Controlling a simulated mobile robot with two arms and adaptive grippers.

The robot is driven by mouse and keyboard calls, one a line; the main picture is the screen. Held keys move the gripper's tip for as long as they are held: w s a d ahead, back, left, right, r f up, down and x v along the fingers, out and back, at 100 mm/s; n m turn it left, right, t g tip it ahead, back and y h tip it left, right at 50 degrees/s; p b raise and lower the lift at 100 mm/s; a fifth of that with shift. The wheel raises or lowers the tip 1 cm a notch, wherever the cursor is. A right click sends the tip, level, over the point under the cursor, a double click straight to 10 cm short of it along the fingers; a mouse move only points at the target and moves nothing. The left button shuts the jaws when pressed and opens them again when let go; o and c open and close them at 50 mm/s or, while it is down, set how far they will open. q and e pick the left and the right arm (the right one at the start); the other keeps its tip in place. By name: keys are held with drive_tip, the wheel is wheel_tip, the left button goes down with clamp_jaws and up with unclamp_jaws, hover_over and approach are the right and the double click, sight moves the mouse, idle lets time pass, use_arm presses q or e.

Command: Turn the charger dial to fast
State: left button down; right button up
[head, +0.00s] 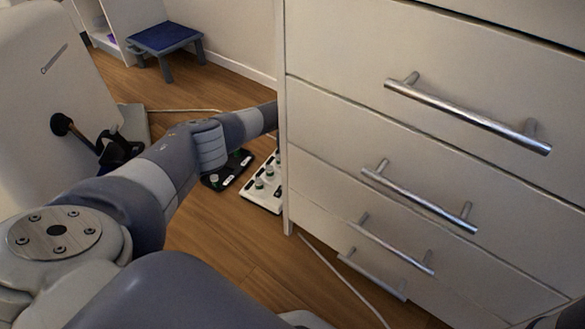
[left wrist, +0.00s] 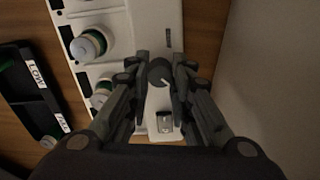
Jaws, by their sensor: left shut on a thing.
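The white charger (head: 263,187) lies on the floor beside the drawer cabinet, with several pale cells in it. It also shows in the left wrist view (left wrist: 110,16). Its round dark dial (left wrist: 159,71) has a thin white pointer line, slanting toward the lower right of that view. My left gripper (left wrist: 160,67) is shut on the dial, one finger on each side. In the head view my left arm reaches behind the cabinet, which hides the gripper and the dial there. The speed marks around the dial are too small or hidden to read. My right gripper is not in view.
A black tray (head: 238,164) with labels, one reading LOW, lies left of the charger. The white drawer cabinet (head: 330,160) with metal handles stands close on the right. A pale cable (head: 345,282) crosses the floor. A blue-topped stool (head: 165,38) stands farther back.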

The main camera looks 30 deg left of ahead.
use_arm(q)
drive_tip(key=c, duration=1.4)
unclamp_jaws()
drive_tip(key=shift+r, duration=0.1)
wheel_tip(320, 180, up, 12)
